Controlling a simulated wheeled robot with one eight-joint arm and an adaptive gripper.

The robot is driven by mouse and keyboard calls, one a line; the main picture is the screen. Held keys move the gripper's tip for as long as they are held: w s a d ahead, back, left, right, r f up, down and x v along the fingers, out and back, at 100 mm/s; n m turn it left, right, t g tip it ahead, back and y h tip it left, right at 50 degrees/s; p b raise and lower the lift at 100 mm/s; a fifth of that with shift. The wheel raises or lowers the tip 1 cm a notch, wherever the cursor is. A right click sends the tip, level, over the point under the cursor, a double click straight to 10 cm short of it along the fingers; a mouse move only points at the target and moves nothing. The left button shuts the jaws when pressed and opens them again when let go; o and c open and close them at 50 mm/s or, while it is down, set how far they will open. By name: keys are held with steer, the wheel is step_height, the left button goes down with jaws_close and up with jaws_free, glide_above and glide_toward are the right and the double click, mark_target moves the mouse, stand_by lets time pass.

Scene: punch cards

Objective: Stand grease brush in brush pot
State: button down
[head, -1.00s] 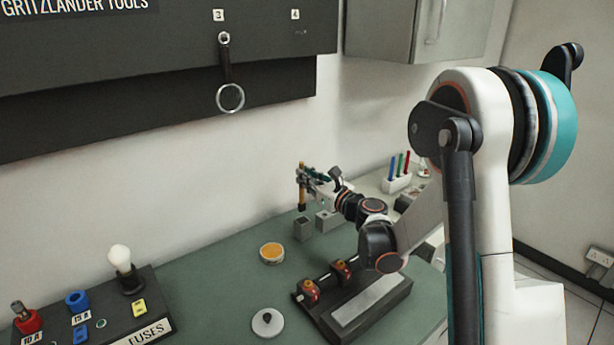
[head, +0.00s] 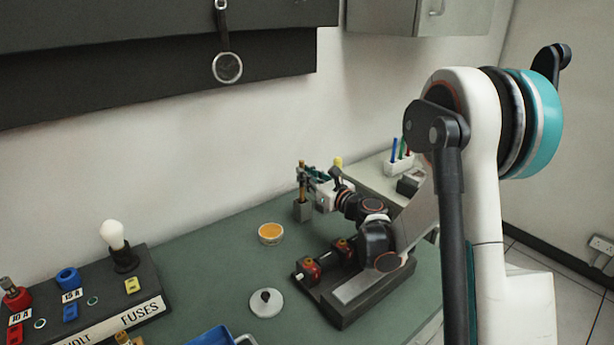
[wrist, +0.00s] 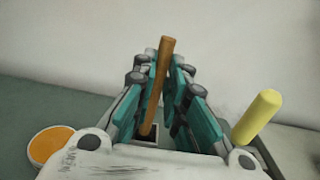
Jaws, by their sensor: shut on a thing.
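The grease brush shows as a brown wooden handle (wrist: 164,75) in the wrist view, leaning slightly. My gripper (head: 305,178) is shut on the brush handle, one teal finger pad on either side. The brush pot (head: 303,211) is a small grey square pot on the green bench, directly below the gripper. In the wrist view its dark opening (wrist: 152,131) surrounds the lower part of the brush. The brush's lower end appears to be inside the pot; its tip is hidden, so I cannot tell if it touches the bottom.
An open tin of orange grease (head: 270,234) stands left of the pot. A white lid (head: 266,302) lies nearer. A dark block with red-ended parts (head: 310,272) stands under my arm. A yellow handle (wrist: 259,117) rises right of the gripper. A fuse board (head: 140,300) is at left.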

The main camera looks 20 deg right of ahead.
steer(key=shift+f, duration=0.25)
steer(key=c, duration=1.5)
jaws_free()
steer(key=shift+c, duration=0.2)
steer(key=v, duration=1.2)
